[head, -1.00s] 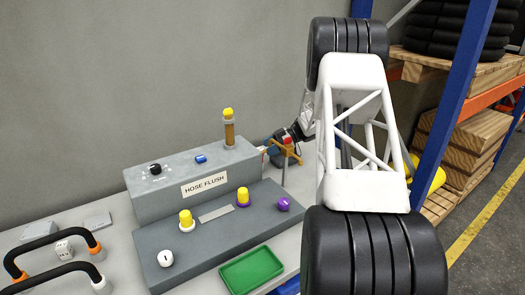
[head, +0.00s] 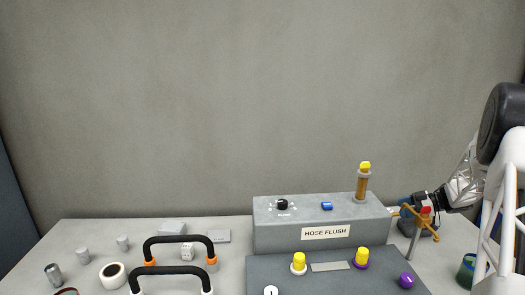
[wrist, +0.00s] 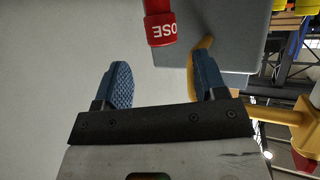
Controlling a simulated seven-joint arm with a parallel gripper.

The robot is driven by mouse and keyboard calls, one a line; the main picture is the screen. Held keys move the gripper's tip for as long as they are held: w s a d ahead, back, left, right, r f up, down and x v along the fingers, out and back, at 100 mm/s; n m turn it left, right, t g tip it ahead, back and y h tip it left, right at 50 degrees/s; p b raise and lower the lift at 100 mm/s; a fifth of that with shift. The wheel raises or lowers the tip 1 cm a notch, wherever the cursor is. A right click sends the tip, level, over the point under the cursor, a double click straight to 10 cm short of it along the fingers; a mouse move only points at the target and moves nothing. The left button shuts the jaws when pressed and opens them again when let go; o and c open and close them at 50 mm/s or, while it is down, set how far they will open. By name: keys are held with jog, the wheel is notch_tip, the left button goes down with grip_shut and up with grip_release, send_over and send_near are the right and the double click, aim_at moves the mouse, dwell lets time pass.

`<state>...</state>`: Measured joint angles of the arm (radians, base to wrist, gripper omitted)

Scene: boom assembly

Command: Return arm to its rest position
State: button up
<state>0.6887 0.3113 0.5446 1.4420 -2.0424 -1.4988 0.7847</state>
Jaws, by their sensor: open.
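My gripper (wrist: 163,82) is open, with its two blue pads apart and nothing between them. In the head view my arm comes in from the right, and the gripper end (head: 425,203) is beside the red-topped post with orange handle (head: 428,222) at the right end of the hose flush box. The wrist view shows a red cap with part of a printed word (wrist: 160,28) ahead of the pads, apart from them. An orange piece (wrist: 203,44) shows behind the right pad; I cannot tell whether they touch.
The grey hose flush box (head: 275,235) stands on the pale bench (head: 225,262), with yellow-capped fittings and a purple knob (head: 407,281) on the lower panel. Above the bench is free room.

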jog(key=w+a+r+m+t+h, duration=0.1)
jog(key=w+a+r+t+h, duration=0.25)
jog(key=a+r, duration=0.45)
jog(key=w+a+r+m+t+h, duration=0.15)
jog(key=a+r+t, duration=0.25)
jog(key=r, duration=0.7)
jog(key=s+a+r+m+t+h, duration=0.2)
jog(key=s+a+r+m+h, duration=0.45)
jog(key=r, duration=0.65)
jog(key=s+a+r+m+g+h, duration=0.1)
jog(key=s+a+m+g+h, duration=0.1)
jog(key=s+a, duration=0.5)
jog(key=s+a+r+m+g+h, duration=0.1)
jog(key=s+a+h, duration=0.2)
jog(key=s, duration=0.8)
jog(key=s+a+f+g+y, duration=0.1)
jog(key=s+a+f+g, duration=0.2)
jog(key=s, duration=0.6)
jog(key=s+a+f+m+g+y, duration=0.1)
jog(key=s+a+f+y, duration=0.1)
jog(key=s+a+f, duration=0.5)
jog(key=s+a+g+y, duration=0.1)
jog(key=s+a+g, duration=0.2)
jog(key=s, duration=0.9)
notch_tip(320, 180, down, 8)
jog(key=w+g, duration=0.1)
jog(key=g, duration=0.1)
jog(key=shift+w+d+f+m, duration=0.15)
jog(key=shift+w+f+m, duration=0.05)
jog(key=shift+w+m, duration=0.15)
